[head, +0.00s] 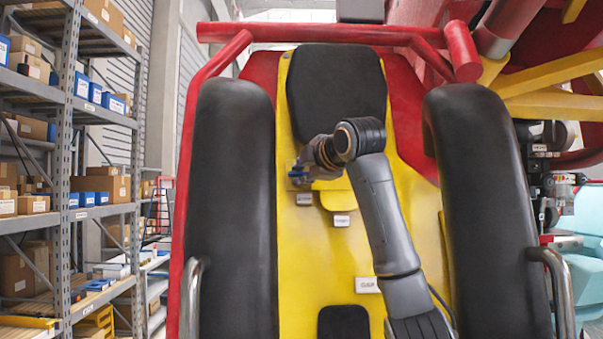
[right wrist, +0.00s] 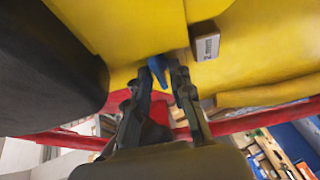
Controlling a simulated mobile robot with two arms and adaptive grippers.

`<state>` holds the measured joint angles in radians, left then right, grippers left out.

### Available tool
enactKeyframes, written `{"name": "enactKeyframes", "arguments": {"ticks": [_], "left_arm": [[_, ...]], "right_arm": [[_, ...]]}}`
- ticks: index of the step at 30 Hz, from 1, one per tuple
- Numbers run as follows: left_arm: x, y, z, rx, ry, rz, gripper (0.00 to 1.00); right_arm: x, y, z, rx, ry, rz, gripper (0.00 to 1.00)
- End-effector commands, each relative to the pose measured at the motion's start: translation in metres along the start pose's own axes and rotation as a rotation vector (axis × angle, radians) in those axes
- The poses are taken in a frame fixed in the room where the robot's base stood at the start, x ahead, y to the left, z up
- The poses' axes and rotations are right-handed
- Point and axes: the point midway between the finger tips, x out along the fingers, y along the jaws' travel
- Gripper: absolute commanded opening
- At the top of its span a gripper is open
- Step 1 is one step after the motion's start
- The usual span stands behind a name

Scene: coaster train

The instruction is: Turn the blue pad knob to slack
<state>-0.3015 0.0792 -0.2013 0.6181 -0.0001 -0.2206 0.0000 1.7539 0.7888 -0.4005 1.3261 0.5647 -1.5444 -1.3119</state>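The blue pad knob (head: 298,177) is small and sits on the left side of the yellow seat back, below the black headrest. In the right wrist view, the blue knob (right wrist: 157,68) lies between my right fingertips. My right gripper (head: 304,173) reaches up to it from the right and hides part of it. My right gripper (right wrist: 161,72) has a finger on each side of the knob, close together. I cannot tell whether both fingers touch it. The knob's markings and angle are not readable. My left gripper is not in view.
Small label plates (head: 304,199) sit on the yellow panel below the knob. Black padded restraints (head: 235,200) stand on both sides of the seat, the left one close to my gripper. A red bar (head: 320,33) crosses above. Shelves with boxes (head: 60,150) are at the far left.

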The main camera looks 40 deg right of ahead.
Motion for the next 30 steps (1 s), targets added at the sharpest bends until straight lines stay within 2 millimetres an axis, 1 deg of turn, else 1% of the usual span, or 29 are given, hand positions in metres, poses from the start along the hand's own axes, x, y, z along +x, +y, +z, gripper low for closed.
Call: {"name": "enactKeyframes", "arguments": {"ticks": [8, 14, 30], "left_arm": [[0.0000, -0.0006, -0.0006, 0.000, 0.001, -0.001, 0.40], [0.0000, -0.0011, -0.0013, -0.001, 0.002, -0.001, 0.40], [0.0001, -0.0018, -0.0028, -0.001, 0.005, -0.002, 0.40]], "right_arm": [[-0.0003, 0.0001, -0.0006, -0.039, 0.002, -0.018, 0.00], [-0.0002, 0.0004, -0.0009, -0.142, 0.003, -0.062, 0.00], [-0.0001, 0.0015, -0.0021, -0.602, 0.004, -0.254, 0.00]]}}
